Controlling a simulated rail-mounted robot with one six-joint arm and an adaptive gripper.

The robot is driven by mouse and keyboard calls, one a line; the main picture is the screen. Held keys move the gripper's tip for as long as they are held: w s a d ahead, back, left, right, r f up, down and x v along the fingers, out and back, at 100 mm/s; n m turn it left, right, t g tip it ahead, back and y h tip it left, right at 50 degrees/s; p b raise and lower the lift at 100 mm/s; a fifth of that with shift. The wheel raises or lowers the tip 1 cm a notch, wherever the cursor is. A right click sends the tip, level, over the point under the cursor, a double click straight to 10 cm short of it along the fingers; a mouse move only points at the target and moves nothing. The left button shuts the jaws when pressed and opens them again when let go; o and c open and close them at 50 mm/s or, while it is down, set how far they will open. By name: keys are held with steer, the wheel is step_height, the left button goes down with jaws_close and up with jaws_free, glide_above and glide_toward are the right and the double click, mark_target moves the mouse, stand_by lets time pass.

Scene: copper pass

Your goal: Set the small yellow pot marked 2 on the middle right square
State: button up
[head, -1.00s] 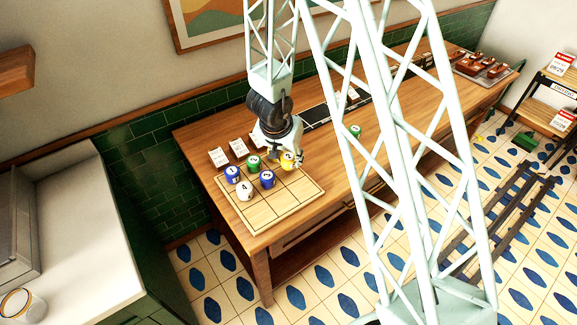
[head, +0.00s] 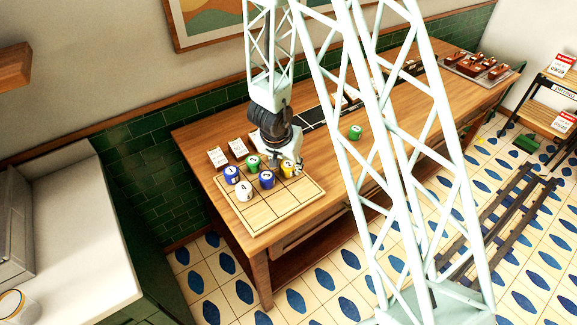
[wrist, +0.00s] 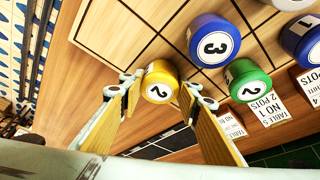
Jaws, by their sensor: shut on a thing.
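The small yellow pot marked 2 (head: 287,168) is at the board's far right edge in the head view. In the wrist view the yellow pot (wrist: 160,80) sits between the two fingertips of my gripper (wrist: 160,90), which is shut on it. My gripper (head: 293,169) partly covers the pot in the head view. The squared wooden board (head: 285,205) has bare squares to the front and right. I cannot tell whether the pot touches the board or hangs just above it.
On the board stand a green pot marked 2 (head: 253,162), a blue pot marked 3 (head: 267,180), a blue pot (head: 232,175) and a white pot marked 4 (head: 244,191). Another green pot (head: 355,132) stands farther right. Cards (head: 217,158) stand behind the board.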

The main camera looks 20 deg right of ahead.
steer(key=o, duration=0.9)
steer(key=shift+r, duration=0.2)
steer(key=p+v, duration=0.5)
steer(key=v, duration=0.7)
steer(key=shift+p, duration=0.3)
steer(key=shift+a, duration=0.1)
